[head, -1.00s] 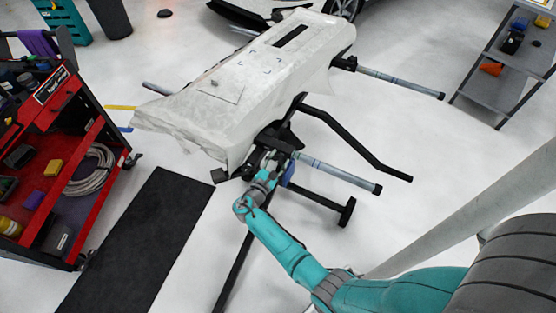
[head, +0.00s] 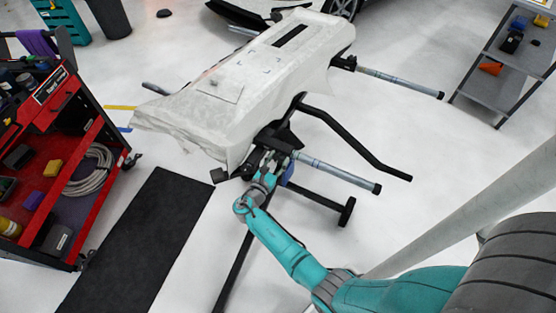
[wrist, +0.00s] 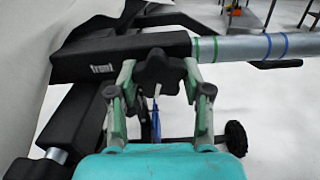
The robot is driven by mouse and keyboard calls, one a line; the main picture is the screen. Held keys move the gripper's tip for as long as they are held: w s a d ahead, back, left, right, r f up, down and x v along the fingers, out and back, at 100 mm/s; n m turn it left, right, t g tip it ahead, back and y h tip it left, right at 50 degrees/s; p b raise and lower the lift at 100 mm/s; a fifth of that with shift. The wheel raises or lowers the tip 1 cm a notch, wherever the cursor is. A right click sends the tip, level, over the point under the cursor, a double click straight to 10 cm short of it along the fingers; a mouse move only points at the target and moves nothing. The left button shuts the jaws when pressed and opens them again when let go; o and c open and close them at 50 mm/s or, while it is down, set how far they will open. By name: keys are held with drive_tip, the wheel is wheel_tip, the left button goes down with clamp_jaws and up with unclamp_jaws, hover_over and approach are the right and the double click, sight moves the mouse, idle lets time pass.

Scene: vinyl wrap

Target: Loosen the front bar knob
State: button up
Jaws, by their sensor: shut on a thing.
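The front bar knob (wrist: 158,73) is a black lobed knob on the side of a black sleeve marked "front" (wrist: 118,58) in the wrist view. A grey bar (wrist: 245,48) with green and blue bands runs out of the sleeve to the right. The bar also shows in the head view (head: 335,172). My gripper (wrist: 160,80) is shut on the knob, with one green-grey finger on each side of it. In the head view my gripper (head: 268,165) is at the stand's near end, and the knob is hidden there.
A white-covered panel (head: 225,95) lies on the black stand above my gripper. A second grey bar (head: 400,82) sticks out farther back. A red tool cart (head: 85,125) and black mat (head: 140,240) are at left. A grey shelf (head: 490,90) stands at right.

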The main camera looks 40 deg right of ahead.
drive_tip(key=shift+w, duration=0.1)
drive_tip(key=o, duration=1.2)
drive_tip(key=shift+c, duration=0.2)
drive_tip(key=v, duration=1.2)
